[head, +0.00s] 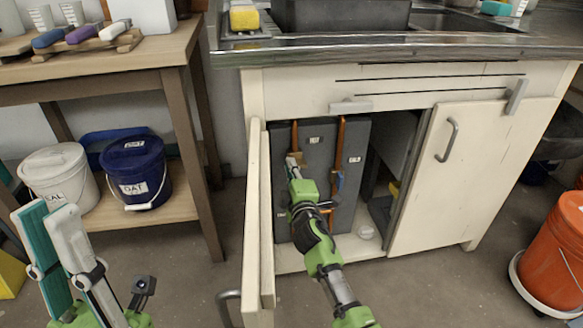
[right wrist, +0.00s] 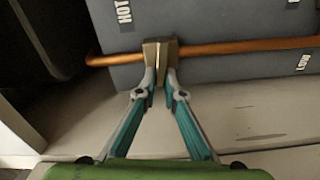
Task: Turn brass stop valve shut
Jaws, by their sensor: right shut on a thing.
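The brass stop valve (right wrist: 158,50) sits on a copper pipe (right wrist: 225,48) in the right wrist view. My right gripper (right wrist: 161,77) is shut on the valve's brass part, one finger on each side. In the head view, my right gripper (head: 293,165) reaches into the open cabinet at the left copper pipe (head: 294,137), and the valve is mostly hidden there. How far the valve is turned cannot be told. My left gripper (head: 48,210) is raised at the lower left of the head view, open and empty, away from the cabinet.
The open left door (head: 255,215) is close beside my right arm. The right door (head: 445,180) bounds the opening. Buckets (head: 137,160) stand on the left shelf; an orange bucket (head: 558,240) is at right.

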